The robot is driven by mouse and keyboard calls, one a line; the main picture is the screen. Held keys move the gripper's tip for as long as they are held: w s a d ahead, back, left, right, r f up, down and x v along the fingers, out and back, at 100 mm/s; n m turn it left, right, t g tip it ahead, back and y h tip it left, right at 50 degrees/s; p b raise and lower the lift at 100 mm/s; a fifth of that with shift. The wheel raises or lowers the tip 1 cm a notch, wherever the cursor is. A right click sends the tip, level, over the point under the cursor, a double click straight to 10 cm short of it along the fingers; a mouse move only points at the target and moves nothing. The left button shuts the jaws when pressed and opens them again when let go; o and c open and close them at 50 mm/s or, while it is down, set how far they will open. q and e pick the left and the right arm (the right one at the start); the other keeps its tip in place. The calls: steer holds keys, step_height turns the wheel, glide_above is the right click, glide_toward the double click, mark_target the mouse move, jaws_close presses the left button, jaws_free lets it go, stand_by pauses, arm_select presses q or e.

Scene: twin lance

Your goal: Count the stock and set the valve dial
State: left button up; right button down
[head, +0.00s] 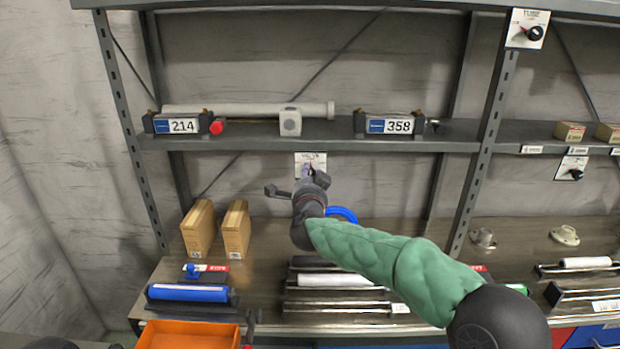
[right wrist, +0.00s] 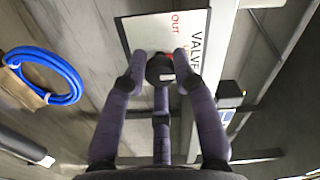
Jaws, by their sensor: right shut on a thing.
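A white valve plate (head: 309,159) hangs under the shelf at the middle of the head view. In the right wrist view the plate (right wrist: 140,32) reads VALVE and OUT. My right gripper (head: 307,180) is at this plate, its fingers shut around the dark dial knob (right wrist: 160,69). The dial's pointer is hard to read behind the fingers. Other dial plates are at the upper right (head: 517,41) and right (head: 567,163). Two tan boxes (head: 198,229) stand on the bench (head: 262,280). A blue roll (head: 188,293) and a white roll (head: 335,280) lie on racks.
A blue hose coil (right wrist: 68,82) is close to the right gripper. An orange bin (head: 165,327) is at the front. Shelf uprights stand either side.

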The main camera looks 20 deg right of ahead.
steer(key=shift+d+r, duration=0.25)
steer(key=shift+r, duration=0.1)
steer(key=c, duration=1)
jaws_free()
steer(key=shift+f, duration=0.15)
steer(key=shift+a+f, duration=0.1)
steer(key=v, duration=1.2)
